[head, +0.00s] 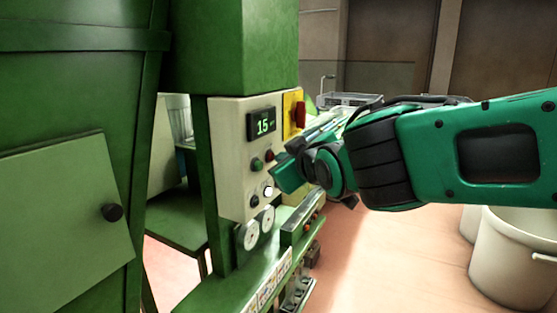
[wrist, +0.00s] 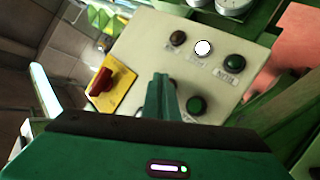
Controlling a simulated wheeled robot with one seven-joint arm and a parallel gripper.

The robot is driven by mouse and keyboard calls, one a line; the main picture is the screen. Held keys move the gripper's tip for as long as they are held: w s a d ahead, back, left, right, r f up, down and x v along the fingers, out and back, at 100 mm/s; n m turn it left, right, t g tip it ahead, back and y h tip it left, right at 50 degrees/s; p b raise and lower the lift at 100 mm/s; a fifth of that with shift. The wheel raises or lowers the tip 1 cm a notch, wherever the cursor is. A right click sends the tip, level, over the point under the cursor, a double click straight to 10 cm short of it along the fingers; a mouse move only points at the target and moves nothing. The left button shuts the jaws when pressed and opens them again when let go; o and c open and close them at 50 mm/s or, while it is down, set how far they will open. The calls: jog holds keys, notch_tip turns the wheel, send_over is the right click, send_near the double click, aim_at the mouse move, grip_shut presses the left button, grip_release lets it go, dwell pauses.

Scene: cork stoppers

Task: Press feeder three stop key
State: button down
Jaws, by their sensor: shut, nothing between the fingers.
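A cream control panel (head: 228,150) on a green machine carries a display reading about 15, with several round buttons below it. A green button (head: 256,164) and a red one (head: 269,155) sit side by side; a white button (head: 268,190) and a dark one (head: 254,201) are lower. In the wrist view I see a brownish-red button (wrist: 177,38), a white one (wrist: 203,48) and green ones (wrist: 235,61) (wrist: 196,104). Their labels are unreadable, so I cannot tell which is feeder three's stop key. My gripper (wrist: 160,78) is shut and empty in front of the panel; contact is unclear.
A red rotary switch (wrist: 100,85) on a yellow plate is beside the buttons. Two round dials (head: 257,228) sit under the panel. White bins (head: 515,250) stand at right; open floor lies between.

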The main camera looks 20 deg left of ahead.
jog(key=shift+s+d, duration=0.1)
jog(key=shift+d, duration=0.75)
jog(key=d, duration=0.5)
jog(key=shift+s, duration=0.2)
dwell(0.8)
